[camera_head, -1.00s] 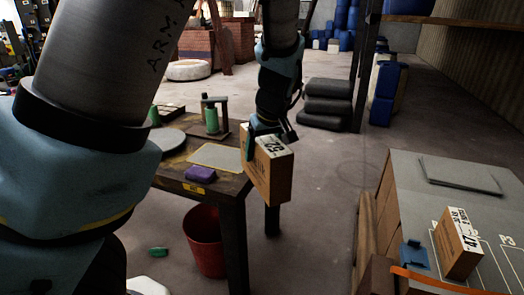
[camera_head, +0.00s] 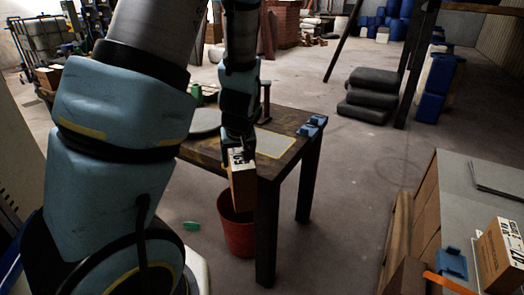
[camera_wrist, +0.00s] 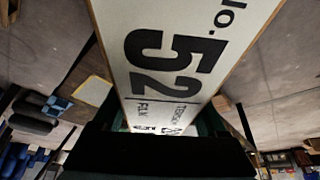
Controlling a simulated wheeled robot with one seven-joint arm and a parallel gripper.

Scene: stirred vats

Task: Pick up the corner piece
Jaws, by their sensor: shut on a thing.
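My gripper (camera_head: 238,150) is shut on a cardboard box (camera_head: 242,188) and holds it in the air at the near edge of the dark table. The box has a white label marked 52, which fills the middle of the wrist view (camera_wrist: 175,50). Small blue angular pieces (camera_head: 312,126) lie on the table's right corner, apart from my gripper. Another blue angular piece (camera_head: 452,263) lies on the grey-topped bench at the right. I cannot tell which of these is the corner piece.
The dark table (camera_head: 290,155) carries a yellow-edged plate (camera_head: 273,143) and a round grey disc (camera_head: 205,120). A red bucket (camera_head: 238,233) stands below. The grey-topped bench (camera_head: 470,215) holds another box (camera_head: 502,258). The floor between table and bench is clear.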

